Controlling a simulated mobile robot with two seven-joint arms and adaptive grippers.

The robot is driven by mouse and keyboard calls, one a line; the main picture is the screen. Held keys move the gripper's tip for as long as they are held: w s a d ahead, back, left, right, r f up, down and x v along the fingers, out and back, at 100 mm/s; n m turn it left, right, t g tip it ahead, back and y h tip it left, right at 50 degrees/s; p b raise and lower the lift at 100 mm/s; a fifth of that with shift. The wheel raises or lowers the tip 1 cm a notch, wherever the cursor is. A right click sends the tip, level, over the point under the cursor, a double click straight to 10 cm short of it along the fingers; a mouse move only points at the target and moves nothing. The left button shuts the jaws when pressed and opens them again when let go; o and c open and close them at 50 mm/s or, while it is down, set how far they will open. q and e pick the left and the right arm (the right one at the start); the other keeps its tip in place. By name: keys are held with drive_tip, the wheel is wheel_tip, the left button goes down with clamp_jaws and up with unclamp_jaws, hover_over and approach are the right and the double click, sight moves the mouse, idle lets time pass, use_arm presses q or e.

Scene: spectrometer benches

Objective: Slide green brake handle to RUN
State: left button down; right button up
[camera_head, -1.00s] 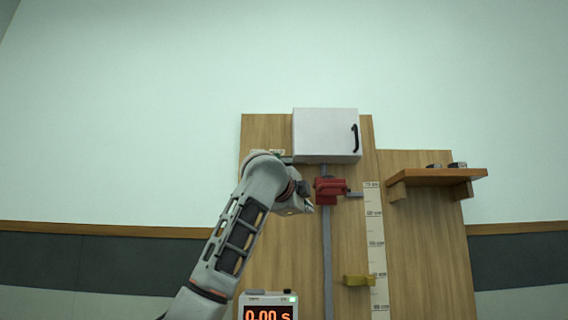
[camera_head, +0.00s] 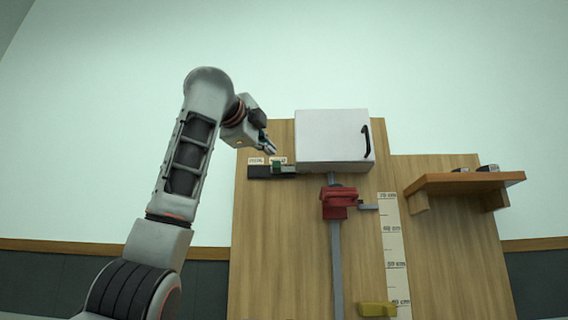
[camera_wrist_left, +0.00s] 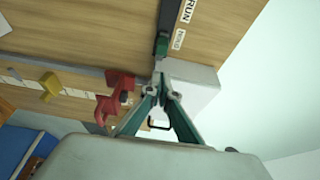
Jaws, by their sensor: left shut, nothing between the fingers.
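The green brake handle (camera_head: 284,168) sits at the right end of a dark track (camera_head: 259,172), just left of the white box. In the left wrist view the handle (camera_wrist_left: 161,46) lies beyond my fingertips, beside the second label, and the RUN label (camera_wrist_left: 186,10) is farther along the track. My left gripper (camera_head: 271,149) is a little above and left of the handle in the head view, and the gap in depth is hard to tell. Its fingers meet in the left wrist view (camera_wrist_left: 160,72), shut and empty. My right gripper is not in view.
The white box (camera_head: 334,139) with a black pull is on the wooden board. A red clamp (camera_head: 339,202) sits on a grey vertical rail below it. A yellow block (camera_head: 377,309) is lower, by a scale strip (camera_head: 394,248). A shelf (camera_head: 465,182) juts out at right.

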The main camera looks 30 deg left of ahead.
use_arm(q)
drive_tip(key=p, duration=0.4)
approach(291, 167)
drive_tip(key=x, duration=0.3)
drive_tip(key=shift+w+a+f+p, duration=0.15)
drive_tip(key=shift+w+f+p, duration=0.05)
drive_tip(key=shift+w+p, duration=0.2)
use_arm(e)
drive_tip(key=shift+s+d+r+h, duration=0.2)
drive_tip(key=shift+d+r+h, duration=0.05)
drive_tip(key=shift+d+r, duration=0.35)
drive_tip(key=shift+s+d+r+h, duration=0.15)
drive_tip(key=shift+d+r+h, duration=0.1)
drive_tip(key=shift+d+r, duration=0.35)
use_arm(q)
drive_tip(key=shift+s, duration=0.1)
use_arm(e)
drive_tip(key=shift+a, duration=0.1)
